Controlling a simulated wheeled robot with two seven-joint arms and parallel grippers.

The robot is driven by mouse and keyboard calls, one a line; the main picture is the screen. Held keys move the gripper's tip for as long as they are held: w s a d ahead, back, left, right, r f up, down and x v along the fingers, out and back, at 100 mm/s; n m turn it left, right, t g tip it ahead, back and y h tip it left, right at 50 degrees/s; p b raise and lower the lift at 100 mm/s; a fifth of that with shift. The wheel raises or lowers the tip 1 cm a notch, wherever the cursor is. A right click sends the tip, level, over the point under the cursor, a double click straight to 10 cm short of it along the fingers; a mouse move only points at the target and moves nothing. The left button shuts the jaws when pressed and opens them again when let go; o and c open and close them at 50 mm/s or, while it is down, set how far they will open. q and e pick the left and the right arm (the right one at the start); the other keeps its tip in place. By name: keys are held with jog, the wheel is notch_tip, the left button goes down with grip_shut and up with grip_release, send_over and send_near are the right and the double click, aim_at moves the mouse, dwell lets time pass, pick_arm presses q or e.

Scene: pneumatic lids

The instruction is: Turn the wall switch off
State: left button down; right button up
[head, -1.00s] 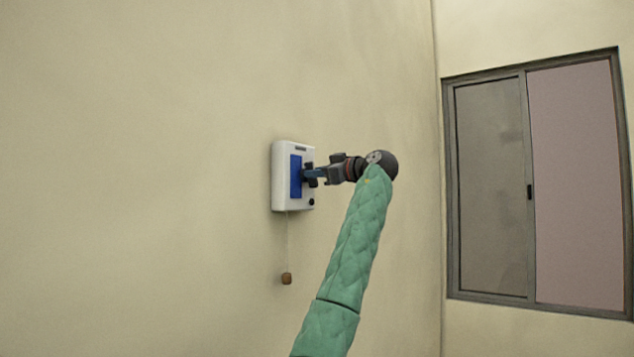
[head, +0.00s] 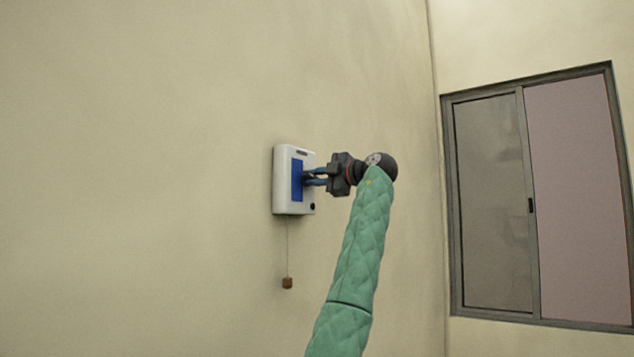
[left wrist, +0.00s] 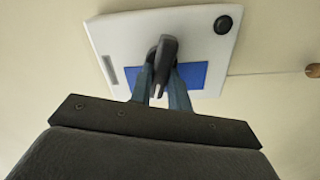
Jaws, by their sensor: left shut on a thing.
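The wall switch is a white box (head: 281,207) on the wall, with a blue panel (head: 297,166) on its front and a black round knob (head: 313,206) at its lower corner. My left gripper (head: 308,178) reaches it from the right. In the left wrist view the white box (left wrist: 115,38), the blue panel (left wrist: 197,73) and a dark grey lever (left wrist: 166,50) standing out from the panel show up close. My left gripper (left wrist: 162,82) is shut on this lever there. The fingers hide part of the panel. My right gripper is not in view.
A small brown weight (head: 287,282) hangs on a thin cord below the box, close to the wall. A sliding window (head: 530,205) is in the wall at the right. The wall around the switch is bare.

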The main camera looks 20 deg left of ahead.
pick_arm(q)
jog(key=shift+f+n, duration=0.1)
jog(key=shift+n, duration=1.6)
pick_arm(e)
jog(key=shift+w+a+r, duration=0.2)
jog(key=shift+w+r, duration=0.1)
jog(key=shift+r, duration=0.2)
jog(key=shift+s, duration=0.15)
pick_arm(q)
jog(key=c, duration=1.3)
grip_release()
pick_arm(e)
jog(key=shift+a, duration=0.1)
pick_arm(q)
jog(key=shift+d+b, duration=0.1)
jog(key=shift+b, duration=0.2)
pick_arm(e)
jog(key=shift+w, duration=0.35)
